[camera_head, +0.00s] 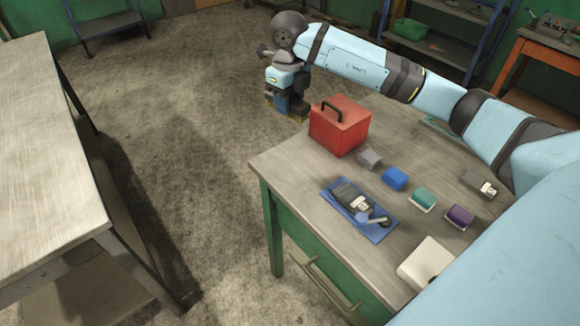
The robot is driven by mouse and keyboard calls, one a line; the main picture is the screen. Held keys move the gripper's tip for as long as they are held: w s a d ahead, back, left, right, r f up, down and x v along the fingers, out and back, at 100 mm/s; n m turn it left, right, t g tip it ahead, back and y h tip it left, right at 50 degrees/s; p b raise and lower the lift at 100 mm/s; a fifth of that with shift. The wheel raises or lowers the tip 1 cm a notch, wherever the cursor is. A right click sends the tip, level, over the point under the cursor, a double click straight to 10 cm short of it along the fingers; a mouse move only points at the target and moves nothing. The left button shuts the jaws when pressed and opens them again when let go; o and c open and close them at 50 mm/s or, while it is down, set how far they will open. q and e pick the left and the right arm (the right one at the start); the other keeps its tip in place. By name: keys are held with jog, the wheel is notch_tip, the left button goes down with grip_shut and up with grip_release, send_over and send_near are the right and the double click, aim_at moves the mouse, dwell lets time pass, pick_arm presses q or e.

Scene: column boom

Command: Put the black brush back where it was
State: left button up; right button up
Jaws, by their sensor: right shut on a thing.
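My right gripper (287,98) is held out past the far left corner of the workbench, left of the red box. It is shut on a small dark thing with a tan lower edge (299,118), which looks like the black brush. The gripper and its fingers hide most of it. It appears to hang over the floor, clear of the bench top. My left gripper is not in view.
The workbench (292,163) bears a red box (341,128) with a black handle, grey (370,159), blue (395,178), green (423,198) and purple (459,216) blocks, a blue tray (376,234) with tools, and a white box (427,263). Another table (45,150) stands left.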

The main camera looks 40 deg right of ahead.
aim_at(291, 168)
jog(key=shift+d+m, duration=0.35)
jog(key=shift+m, duration=0.55)
notch_tip(291, 168, down, 20)
jog(key=shift+r+p, duration=0.1)
jog(key=shift+p, duration=0.4)
jog(key=o, duration=0.9)
notch_tip(291, 168, up, 12)
jog(key=shift+b, duration=0.45)
